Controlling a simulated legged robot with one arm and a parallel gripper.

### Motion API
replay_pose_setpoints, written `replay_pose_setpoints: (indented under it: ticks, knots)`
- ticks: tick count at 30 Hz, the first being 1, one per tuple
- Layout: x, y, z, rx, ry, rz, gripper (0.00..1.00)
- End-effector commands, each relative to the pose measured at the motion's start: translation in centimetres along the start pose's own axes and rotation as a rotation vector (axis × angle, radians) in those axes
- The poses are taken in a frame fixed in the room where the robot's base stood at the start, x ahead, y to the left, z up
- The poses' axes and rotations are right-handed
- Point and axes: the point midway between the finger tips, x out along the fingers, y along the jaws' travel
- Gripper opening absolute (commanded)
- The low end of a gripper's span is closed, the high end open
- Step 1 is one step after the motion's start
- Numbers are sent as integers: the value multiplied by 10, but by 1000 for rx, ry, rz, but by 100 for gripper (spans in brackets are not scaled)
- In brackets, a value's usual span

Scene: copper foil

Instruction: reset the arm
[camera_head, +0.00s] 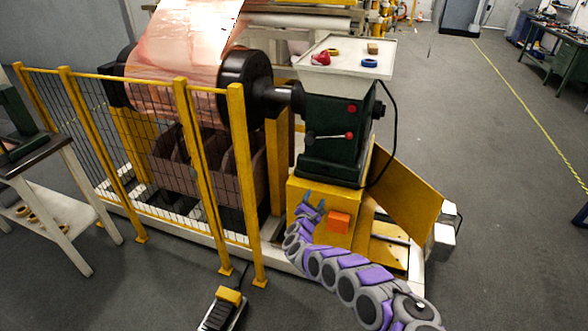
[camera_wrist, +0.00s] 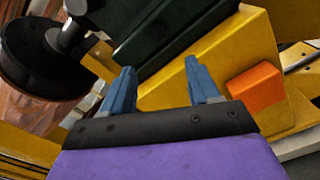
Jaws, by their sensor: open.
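My arm (camera_head: 345,272), purple and grey, reaches up from the lower right in the head view. My gripper (camera_head: 311,207) has blue fingers and is in front of the yellow base of the green machine. In the wrist view my gripper (camera_wrist: 160,80) shows its two fingers well apart, with nothing between them but the yellow base (camera_wrist: 225,65) behind. An orange block (camera_wrist: 256,89) on that base is just right of the fingers; it also shows in the head view (camera_head: 339,222).
The green machine (camera_head: 333,140) carries a white tray (camera_head: 375,45) with small items. A yellow mesh fence (camera_head: 208,150) stands left, before a copper roll (camera_head: 180,60). A foot pedal (camera_head: 224,308) lies on the floor. The grey floor (camera_head: 500,150) at right is clear.

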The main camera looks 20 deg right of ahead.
Motion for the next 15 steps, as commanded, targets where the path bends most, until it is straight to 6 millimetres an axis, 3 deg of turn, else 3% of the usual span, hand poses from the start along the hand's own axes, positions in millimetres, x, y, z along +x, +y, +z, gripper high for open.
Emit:
replay_pose_setpoints:
  ticks: [7, 15]
  knots:
    - [3, 13, -2, -117, 35, 51, 61]
    - [14, 45, 2, -627, 153, 226, 61]
